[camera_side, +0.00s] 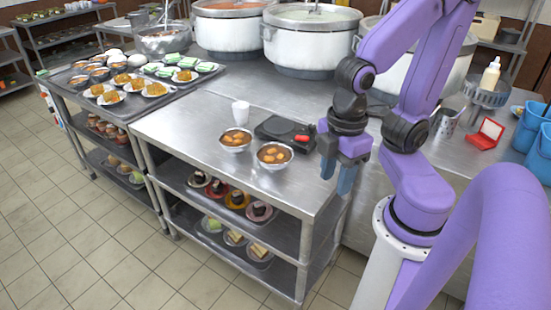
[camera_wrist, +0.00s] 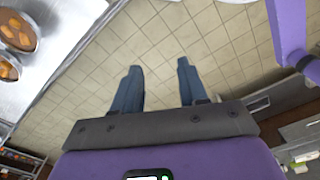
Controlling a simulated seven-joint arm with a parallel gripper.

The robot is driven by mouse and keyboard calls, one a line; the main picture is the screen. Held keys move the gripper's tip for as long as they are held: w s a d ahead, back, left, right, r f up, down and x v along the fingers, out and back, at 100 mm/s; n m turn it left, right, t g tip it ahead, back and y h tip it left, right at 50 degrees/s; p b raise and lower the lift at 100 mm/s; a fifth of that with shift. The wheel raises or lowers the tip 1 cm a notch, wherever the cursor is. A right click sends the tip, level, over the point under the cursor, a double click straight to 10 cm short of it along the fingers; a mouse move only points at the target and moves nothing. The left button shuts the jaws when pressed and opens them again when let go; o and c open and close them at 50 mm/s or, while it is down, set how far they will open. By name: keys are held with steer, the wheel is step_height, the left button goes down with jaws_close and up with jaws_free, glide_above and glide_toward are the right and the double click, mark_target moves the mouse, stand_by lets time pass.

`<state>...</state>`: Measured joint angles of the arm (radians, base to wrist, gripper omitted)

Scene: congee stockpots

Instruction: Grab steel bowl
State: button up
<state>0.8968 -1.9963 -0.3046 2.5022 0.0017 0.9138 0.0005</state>
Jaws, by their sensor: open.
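Two small steel bowls with orange-brown food stand side by side on the steel table in the side view, one at left (camera_side: 235,147) and one at right (camera_side: 273,163), nearer the front edge. Two bowls also show at the left edge of the wrist view, an upper one (camera_wrist: 22,47) and a lower one (camera_wrist: 8,72) cut off by the frame. A larger steel mixing bowl (camera_side: 166,42) stands at the back left. My gripper (camera_side: 336,178) is open and empty, pointing down to the right of the small bowls. In the wrist view my gripper (camera_wrist: 158,68) has only floor between its fingers.
A white cup (camera_side: 241,112) and a black scale-like device (camera_side: 283,131) stand behind the small bowls. Large stockpots (camera_side: 310,45) line the back. A tray of plated food (camera_side: 75,77) is at left. The steel tabletop (camera_side: 180,125) left of the bowls is clear.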

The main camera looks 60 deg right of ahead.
stand_by(0.4)
steer(key=shift+c, duration=0.9)
steer(key=w+d+f+t+h, duration=0.1)
steer(key=w+d+t, duration=0.3)
steer(key=w, duration=0.8)
steer(key=w+d+t+h, duration=0.15)
steer(key=w+d, duration=0.45)
steer(key=w, duration=0.7)
steer(key=d+f, duration=0.2)
steer(key=d, duration=0.5)
steer(key=s+d+f+n, duration=0.2)
steer(key=s+f, duration=0.2)
steer(key=s, duration=0.4)
steer(key=shift+s+f+y, duration=0.2)
steer(key=shift+s+y, duration=0.05)
steer(key=shift+y, duration=0.1)
